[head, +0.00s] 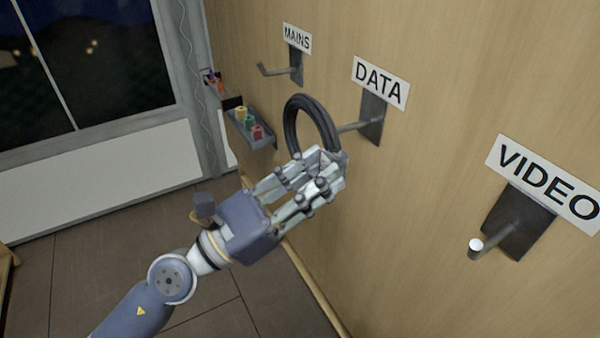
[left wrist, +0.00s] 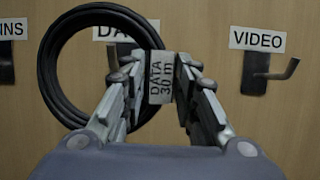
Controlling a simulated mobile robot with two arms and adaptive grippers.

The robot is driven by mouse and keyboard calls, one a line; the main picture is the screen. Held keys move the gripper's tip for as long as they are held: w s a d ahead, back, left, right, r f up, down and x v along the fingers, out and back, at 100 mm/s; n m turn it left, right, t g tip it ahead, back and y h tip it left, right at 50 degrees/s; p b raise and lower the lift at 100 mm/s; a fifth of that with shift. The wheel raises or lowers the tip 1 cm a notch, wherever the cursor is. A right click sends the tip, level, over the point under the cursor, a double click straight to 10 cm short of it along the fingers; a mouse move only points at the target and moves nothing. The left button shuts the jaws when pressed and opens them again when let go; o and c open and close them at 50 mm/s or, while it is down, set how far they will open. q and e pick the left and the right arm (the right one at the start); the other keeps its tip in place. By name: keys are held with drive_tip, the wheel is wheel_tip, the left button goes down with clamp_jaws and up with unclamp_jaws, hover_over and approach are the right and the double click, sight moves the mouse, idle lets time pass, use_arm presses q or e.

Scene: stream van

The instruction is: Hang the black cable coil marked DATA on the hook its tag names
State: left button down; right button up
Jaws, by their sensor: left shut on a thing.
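The black cable coil (head: 303,104) stands upright in front of the wooden wall, beside the DATA hook (head: 372,120). My left gripper (head: 330,168) is shut at the coil's lower right edge. In the left wrist view its fingers (left wrist: 160,77) close on the coil's tag (left wrist: 161,78), which reads DATA 30 m. The DATA sign (head: 381,82) is above its hook. In the left wrist view the coil (left wrist: 52,75) overlaps that sign, and the hook plate shows through the ring.
The MAINS hook (head: 277,70) is to the left and the VIDEO hook (head: 495,240) to the right, both empty. A small wall shelf (head: 262,142) with coloured items is left of the coil. The floor (head: 110,245) below is clear.

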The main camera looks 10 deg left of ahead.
use_arm(q)
drive_tip(key=shift+w+d+r+p, duration=0.1)
drive_tip(key=shift+w+d+p, duration=0.15)
drive_tip(key=shift+w+d, duration=0.25)
drive_tip(key=shift+w+d+r+p, duration=0.1)
drive_tip(key=shift+w+d+p, duration=0.15)
drive_tip(key=shift+d, duration=0.4)
drive_tip(key=shift+w+d+f+b, duration=0.55)
drive_tip(key=shift+w+d+f, duration=0.25)
drive_tip(key=shift+d, duration=0.2)
drive_tip(key=shift+w+d+f+b, duration=0.5)
drive_tip(key=shift+w+d+f, duration=0.2)
drive_tip(key=shift+d, duration=0.25)
drive_tip(key=c, duration=1.2)
unclamp_jaws()
drive_tip(key=shift+f, duration=0.1)
